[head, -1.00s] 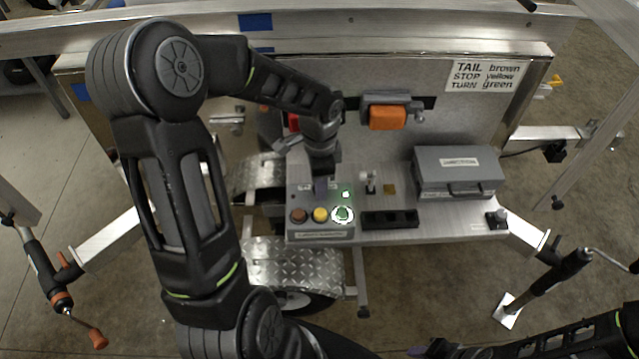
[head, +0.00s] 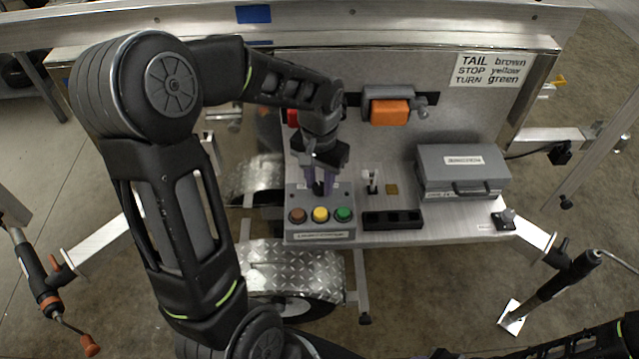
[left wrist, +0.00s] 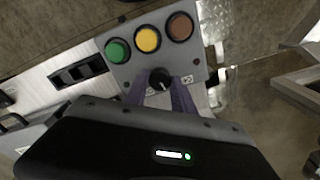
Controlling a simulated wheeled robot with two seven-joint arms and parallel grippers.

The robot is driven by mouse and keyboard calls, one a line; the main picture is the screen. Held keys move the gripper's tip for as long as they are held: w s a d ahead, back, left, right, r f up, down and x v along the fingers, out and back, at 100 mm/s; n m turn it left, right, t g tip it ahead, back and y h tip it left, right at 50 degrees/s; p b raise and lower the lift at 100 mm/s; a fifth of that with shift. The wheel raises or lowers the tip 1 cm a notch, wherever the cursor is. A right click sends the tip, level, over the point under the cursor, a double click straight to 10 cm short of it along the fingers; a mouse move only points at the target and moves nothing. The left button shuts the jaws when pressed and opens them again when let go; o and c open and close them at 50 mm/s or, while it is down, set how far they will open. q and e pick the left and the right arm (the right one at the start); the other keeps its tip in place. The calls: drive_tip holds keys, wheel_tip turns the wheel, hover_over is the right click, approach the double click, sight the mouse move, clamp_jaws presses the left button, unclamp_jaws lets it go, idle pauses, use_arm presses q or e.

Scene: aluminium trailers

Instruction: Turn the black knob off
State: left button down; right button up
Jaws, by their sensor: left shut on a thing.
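The black knob (left wrist: 160,77) sits on the grey control box (left wrist: 128,66), beside the row of round buttons, in the left wrist view. The purple fingers of my left gripper (left wrist: 162,88) stand on either side of the knob and are shut on it. In the head view my left gripper (head: 319,186) points down at the back of the control box (head: 292,236) and mostly hides the knob. The green button (head: 343,214), yellow button (head: 320,214) and brown button (head: 297,215) all look unlit.
A grey case (head: 462,172) and a black switch strip (head: 391,219) stand right of the control box on the metal shelf. An orange block (head: 390,112) is on the panel behind. A diamond-plate fender (head: 290,265) lies below.

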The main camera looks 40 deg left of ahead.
sight(319, 187)
use_arm(q)
drive_tip(key=n, duration=0.3)
drive_tip(key=shift+n+b, duration=0.3)
drive_tip(key=shift+b, duration=0.05)
drive_tip(key=shift+n, duration=1.4)
drive_tip(key=c, duration=1.1)
unclamp_jaws()
drive_tip(key=shift+o, duration=0.2)
drive_tip(key=shift+r, duration=0.1)
wheel_tip(319, 187, up, 8)
drive_tip(key=shift+f, duration=0.15)
